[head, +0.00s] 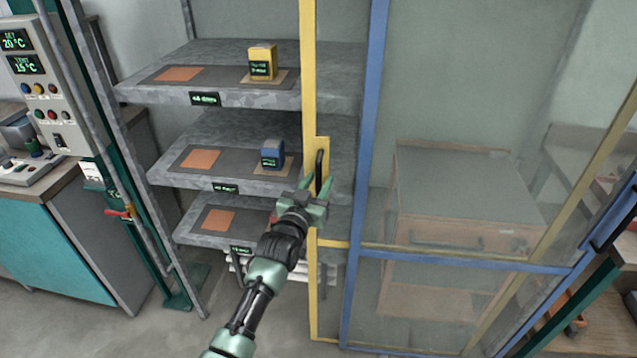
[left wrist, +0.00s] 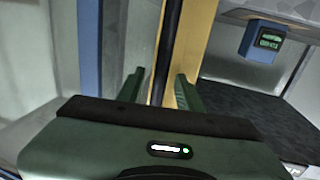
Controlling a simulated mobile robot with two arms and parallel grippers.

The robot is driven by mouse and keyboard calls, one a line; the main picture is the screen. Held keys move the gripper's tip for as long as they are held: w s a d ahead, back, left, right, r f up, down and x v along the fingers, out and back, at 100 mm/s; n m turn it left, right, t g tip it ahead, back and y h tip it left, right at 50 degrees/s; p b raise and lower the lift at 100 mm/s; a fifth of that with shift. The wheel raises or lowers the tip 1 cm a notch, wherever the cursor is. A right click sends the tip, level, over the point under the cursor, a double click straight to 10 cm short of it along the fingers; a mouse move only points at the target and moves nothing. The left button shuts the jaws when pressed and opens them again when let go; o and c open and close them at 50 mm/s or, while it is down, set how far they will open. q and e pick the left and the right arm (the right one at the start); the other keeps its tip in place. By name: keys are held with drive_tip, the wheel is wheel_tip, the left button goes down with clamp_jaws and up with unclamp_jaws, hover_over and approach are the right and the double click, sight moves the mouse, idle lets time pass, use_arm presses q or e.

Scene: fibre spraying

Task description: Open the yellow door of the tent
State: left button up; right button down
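The tent's yellow door shows in the head view as an upright yellow post (head: 309,80) with a dark upright handle (head: 319,165) on it. To the left of the post, the shelves stand uncovered. Clear panels lie to its right, partly behind a blue frame (head: 367,130). My left gripper (head: 317,186) is at the handle's lower part. In the left wrist view, the black handle (left wrist: 166,50) passes between the two spread fingers (left wrist: 160,90), in front of the yellow post (left wrist: 195,40). A gap shows beside the handle, so the fingers are not closed on it. My right gripper is not in view.
Grey shelves (head: 130,95) hold a yellow box (head: 262,63) and a blue box (head: 272,153). A control panel (head: 40,75) and a teal cabinet (head: 50,245) stand at left. A wooden cart (head: 450,236) shows through the clear panels.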

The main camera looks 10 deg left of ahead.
use_arm(q)
drive_tip(key=shift+s+a, duration=0.15)
drive_tip(key=shift+s, duration=0.35)
drive_tip(key=b+v, duration=0.1)
drive_tip(key=v, duration=0.6)
drive_tip(key=shift+w, duration=0.1)
drive_tip(key=s+a+f+g+y, duration=0.1)
drive_tip(key=s+f+g, duration=0.1)
drive_tip(key=f, duration=0.8)
drive_tip(key=s+a+f+g, duration=0.1)
drive_tip(key=s+f+g, duration=0.15)
drive_tip(key=f, duration=0.75)
drive_tip(key=s+a+f+g+y, duration=0.1)
drive_tip(key=s+a+f+g, duration=0.1)
drive_tip(key=s+f, duration=0.65)
drive_tip(key=s+a+f+g, duration=0.15)
drive_tip(key=s+f, duration=0.45)
drive_tip(key=f, duration=0.6)
drive_tip(key=s+a+f+g, duration=0.2)
drive_tip(key=s+f, duration=0.4)
drive_tip(key=s, duration=0.7)
drive_tip(key=s+a+f+g+y, duration=0.1)
drive_tip(key=s+a+f+g, duration=0.2)
drive_tip(key=s, duration=0.9)
drive_tip(key=s+a+f+g+y, duration=0.1)
drive_tip(key=s+a+f+g, duration=0.2)
drive_tip(key=s+f, duration=0.6)
drive_tip(key=s, duration=0.4)
drive_tip(key=shift+s+f+g, duration=0.2)
drive_tip(key=shift+s+g, duration=0.1)
